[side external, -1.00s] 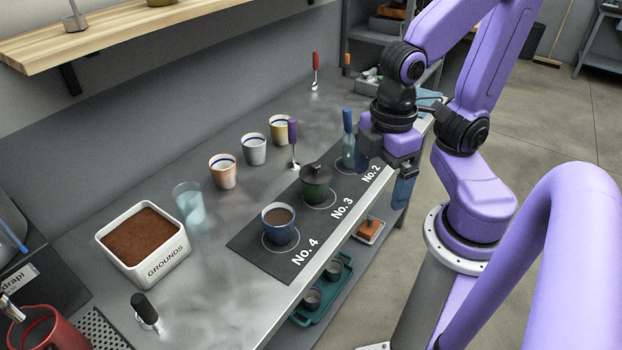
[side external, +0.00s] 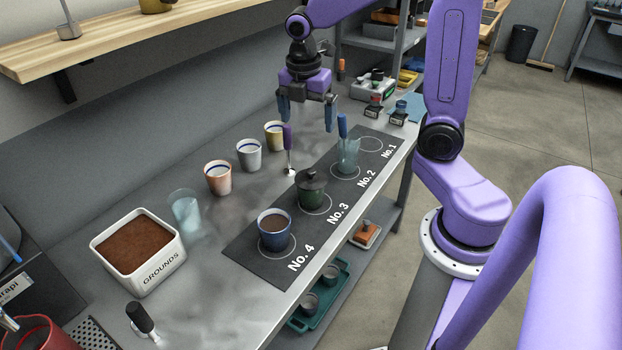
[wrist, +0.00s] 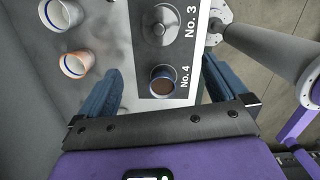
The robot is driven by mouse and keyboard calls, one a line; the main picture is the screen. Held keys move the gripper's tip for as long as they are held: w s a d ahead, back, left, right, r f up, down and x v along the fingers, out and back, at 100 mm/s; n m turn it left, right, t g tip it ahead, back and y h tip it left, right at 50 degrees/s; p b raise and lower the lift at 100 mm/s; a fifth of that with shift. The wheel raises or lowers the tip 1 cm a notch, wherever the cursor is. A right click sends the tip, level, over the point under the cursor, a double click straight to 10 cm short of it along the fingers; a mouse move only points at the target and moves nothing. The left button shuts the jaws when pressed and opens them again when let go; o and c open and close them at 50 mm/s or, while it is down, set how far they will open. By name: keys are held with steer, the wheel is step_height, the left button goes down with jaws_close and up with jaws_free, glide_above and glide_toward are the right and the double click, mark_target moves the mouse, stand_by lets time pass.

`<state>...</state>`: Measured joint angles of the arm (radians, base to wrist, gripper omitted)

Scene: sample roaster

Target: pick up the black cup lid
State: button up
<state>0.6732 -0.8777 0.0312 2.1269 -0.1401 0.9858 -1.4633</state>
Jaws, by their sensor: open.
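The black cup lid (side external: 312,178) sits on a dark green cup (side external: 312,196) on the No. 3 circle of the black mat. My gripper (side external: 307,122) is open and empty, fingers pointing down, above the bench and apart from the lid. In the wrist view my gripper (wrist: 162,75) has its fingers either side of the blue cup on No. 4, with the lid farther up the picture.
The blue cup of coffee (side external: 275,230) stands on No. 4. A glass with a blue-handled tool (side external: 347,152) stands on No. 2. A purple-handled tool (side external: 289,150) stands near the mat. Several cups, a clear glass (side external: 186,212) and the grounds bin (side external: 178,258) are left; No. 1 is empty.

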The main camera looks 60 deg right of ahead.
glide_above(311, 170)
steer(key=f, duration=1.2)
steer(key=shift+a+f, duration=0.1)
steer(key=shift+a, duration=0.1)
steer(key=shift+d+f, duration=0.15)
steer(key=shift+f, duration=2.45)
steer(key=c, duration=0.8)
